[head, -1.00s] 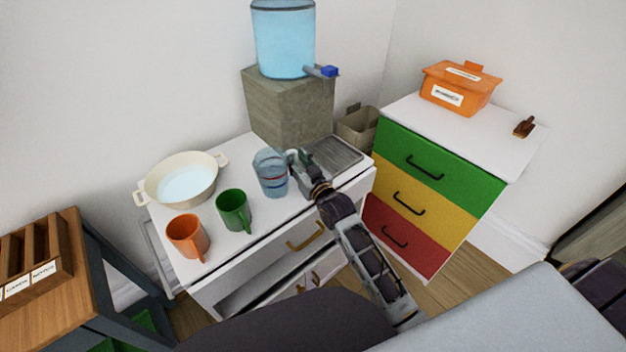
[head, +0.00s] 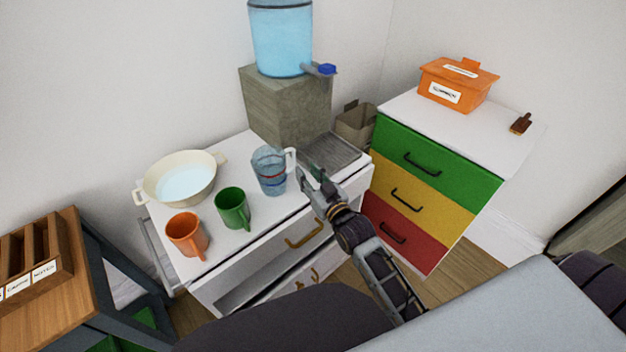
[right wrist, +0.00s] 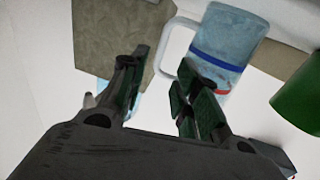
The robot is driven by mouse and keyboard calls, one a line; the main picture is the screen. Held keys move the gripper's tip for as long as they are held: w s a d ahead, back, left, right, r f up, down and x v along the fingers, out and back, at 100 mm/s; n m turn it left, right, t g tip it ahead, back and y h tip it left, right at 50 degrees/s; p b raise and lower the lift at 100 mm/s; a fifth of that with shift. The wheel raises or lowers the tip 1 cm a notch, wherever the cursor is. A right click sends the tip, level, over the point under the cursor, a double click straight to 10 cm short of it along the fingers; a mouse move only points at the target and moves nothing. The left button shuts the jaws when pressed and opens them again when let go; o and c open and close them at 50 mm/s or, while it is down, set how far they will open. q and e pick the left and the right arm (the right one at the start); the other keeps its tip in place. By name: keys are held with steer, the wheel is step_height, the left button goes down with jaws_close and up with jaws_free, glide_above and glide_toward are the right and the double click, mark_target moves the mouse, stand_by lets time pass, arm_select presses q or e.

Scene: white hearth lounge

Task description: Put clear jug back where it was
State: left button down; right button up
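The clear jug (head: 270,172), bluish with a red band and a pale handle, stands upright on the white cabinet top (head: 222,258), right of the green mug. Its handle faces my right gripper (head: 312,174), which is just right of the jug and apart from it. In the right wrist view, the gripper (right wrist: 155,85) has its fingers spread with nothing between them, and the jug (right wrist: 225,48) with its handle is beyond the right finger. My left gripper is not in view.
A green mug (head: 232,208), an orange mug (head: 186,235) and a cream basin of water (head: 182,180) share the cabinet top. Behind is a water dispenser (head: 282,38) on a stone block (head: 290,105), with a grey drip tray (head: 332,152). A coloured drawer unit (head: 430,185) stands right.

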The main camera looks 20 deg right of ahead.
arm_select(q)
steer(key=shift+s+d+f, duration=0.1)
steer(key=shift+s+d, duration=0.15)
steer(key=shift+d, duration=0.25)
arm_select(e)
steer(key=shift+s+d, duration=0.2)
steer(key=shift+s, duration=0.95)
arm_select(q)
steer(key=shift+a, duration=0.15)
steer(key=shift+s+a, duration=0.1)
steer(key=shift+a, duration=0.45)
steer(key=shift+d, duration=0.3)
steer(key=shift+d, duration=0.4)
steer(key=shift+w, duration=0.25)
